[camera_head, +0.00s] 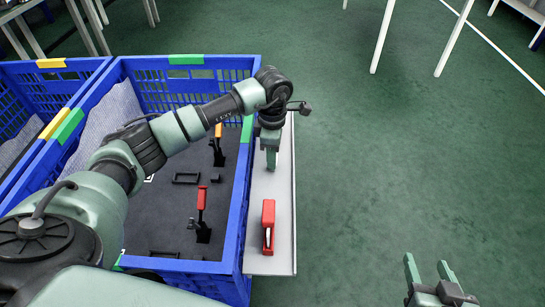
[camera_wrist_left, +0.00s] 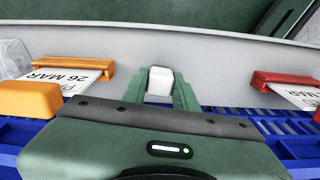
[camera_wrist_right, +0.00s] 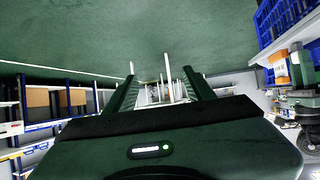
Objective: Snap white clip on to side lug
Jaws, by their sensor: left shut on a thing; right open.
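My left gripper (camera_head: 270,158) points down over the grey ledge beside the blue crate. In the left wrist view it is shut on a small white block (camera_wrist_left: 159,82), which looks like the white clip. In the head view its fingers hide the clip. I cannot make out the side lug. My right gripper (camera_head: 427,264) is open and empty, low at the right over the green floor.
The blue crate (camera_head: 233,228) holds black fixtures with red-handled (camera_head: 201,200) and orange-handled (camera_head: 218,132) clamps. The left wrist view shows an orange holder (camera_wrist_left: 104,68) and a red holder (camera_wrist_left: 285,80) with cards. The floor (camera_head: 400,150) right of the ledge is clear.

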